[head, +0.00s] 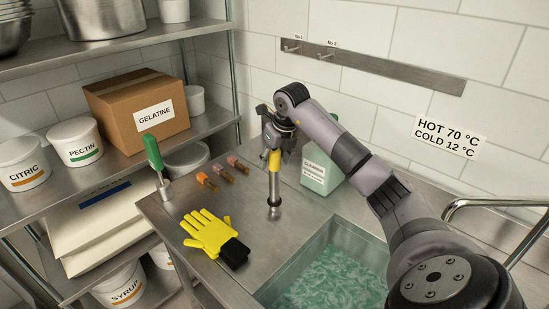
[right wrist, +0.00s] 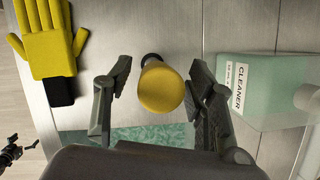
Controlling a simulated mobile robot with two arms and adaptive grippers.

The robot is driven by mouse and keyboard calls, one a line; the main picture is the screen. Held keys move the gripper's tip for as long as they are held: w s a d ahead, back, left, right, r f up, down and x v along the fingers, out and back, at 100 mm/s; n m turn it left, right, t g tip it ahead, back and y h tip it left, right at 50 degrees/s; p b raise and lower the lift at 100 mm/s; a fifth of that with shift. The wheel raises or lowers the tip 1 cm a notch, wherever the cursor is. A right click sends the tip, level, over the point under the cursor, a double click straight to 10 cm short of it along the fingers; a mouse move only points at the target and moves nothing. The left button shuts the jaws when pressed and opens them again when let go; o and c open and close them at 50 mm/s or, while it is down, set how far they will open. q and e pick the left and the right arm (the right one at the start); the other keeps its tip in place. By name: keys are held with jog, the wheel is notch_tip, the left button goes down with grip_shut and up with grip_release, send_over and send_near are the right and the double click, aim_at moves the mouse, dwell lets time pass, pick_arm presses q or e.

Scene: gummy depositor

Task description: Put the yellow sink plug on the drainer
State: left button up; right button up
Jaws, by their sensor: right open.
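The yellow sink plug (head: 274,160) stands on the steel counter at the left of the sink, with a yellow top and a slim metal shaft. In the right wrist view its round yellow top (right wrist: 161,90) lies between the fingers, with a dark part behind it. My right gripper (head: 275,137) is at the yellow top, open, a finger on each side. Gaps show beside the top in the right wrist view. A small dark jointed part (right wrist: 10,150) at that view's left edge looks like my left gripper; its jaws are unclear. I cannot clearly make out the drainer.
The sink (head: 335,275) holds greenish water. A yellow glove (head: 208,232), several small coloured pieces and a green-handled tool (head: 154,153) are on the counter to the left. A cleaner jug (head: 320,172) stands behind. A chrome rail (head: 490,204) is at the right.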

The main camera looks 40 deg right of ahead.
jog(key=shift+r, duration=0.3)
jog(key=b+v, duration=0.2)
jog(key=v, duration=0.9)
jog(key=shift+r, duration=0.35)
jog(key=shift+s, duration=0.1)
